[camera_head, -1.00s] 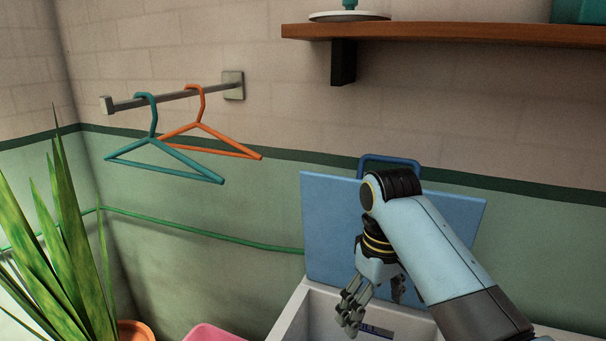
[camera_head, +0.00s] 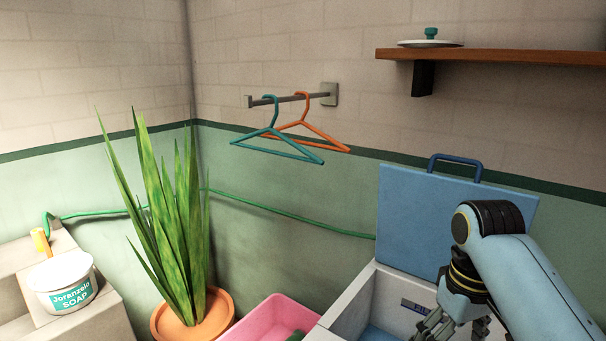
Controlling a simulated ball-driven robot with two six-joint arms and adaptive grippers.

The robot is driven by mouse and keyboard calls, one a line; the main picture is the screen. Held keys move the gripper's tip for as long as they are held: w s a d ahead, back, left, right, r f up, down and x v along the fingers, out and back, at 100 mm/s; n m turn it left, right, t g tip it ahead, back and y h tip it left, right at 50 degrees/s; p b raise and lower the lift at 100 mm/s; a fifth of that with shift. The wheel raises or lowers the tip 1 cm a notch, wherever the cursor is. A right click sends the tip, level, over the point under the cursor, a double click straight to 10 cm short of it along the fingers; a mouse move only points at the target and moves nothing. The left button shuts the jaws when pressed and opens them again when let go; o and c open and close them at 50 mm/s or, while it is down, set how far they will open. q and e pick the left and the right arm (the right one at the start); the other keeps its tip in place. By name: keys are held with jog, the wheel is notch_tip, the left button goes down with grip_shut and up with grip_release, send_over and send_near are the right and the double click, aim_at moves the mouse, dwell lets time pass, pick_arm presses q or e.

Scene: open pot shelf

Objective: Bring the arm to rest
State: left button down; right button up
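My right arm comes in from the right. Its gripper (camera_head: 455,327) hangs fingers down in front of the open white cooler box (camera_head: 350,301), overlapping its opening in the picture. The fingers are spread apart with nothing seen between them, and their tips are partly cut off by the bottom edge. The cooler's blue lid (camera_head: 420,215) stands raised behind the arm. My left gripper is not in view.
A pink tub (camera_head: 262,318) stands left of the cooler, then a plant in an orange pot (camera_head: 190,318). A soap bucket (camera_head: 62,285) sits on steps at the left. Teal (camera_head: 278,145) and orange hangers (camera_head: 320,134) hang on a wall rail. A wooden shelf (camera_head: 500,56) juts out upper right.

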jog(key=s+d+r+m+t+h, duration=0.1)
jog(key=s+d+r+t, duration=0.1)
jog(key=s, duration=0.9)
jog(key=s+d+r+m+t, duration=0.1)
jog(key=s+d+r, duration=0.1)
jog(key=s, duration=0.9)
jog(key=s+d+f+b, duration=0.1)
jog(key=f+b, duration=0.1)
jog(key=f, duration=0.9)
jog(key=s+d+f+g+b, duration=0.1)
jog(key=f+b, duration=0.1)
jog(key=f, duration=1)
jog(key=s+d+f+b, duration=0.1)
jog(key=f+b, duration=0.2)
jog(key=f, duration=0.8)
pick_arm(q)
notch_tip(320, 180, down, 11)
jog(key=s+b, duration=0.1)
jog(key=b, duration=0.3)
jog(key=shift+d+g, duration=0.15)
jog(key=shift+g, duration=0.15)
pick_arm(e)
jog(key=s+f+g, duration=0.1)
jog(key=s+f, duration=1.6)
jog(key=f, duration=0.2)
jog(key=shift+s+d+f, duration=0.15)
jog(key=shift+s+d, duration=0.1)
jog(key=shift+d, duration=0.2)
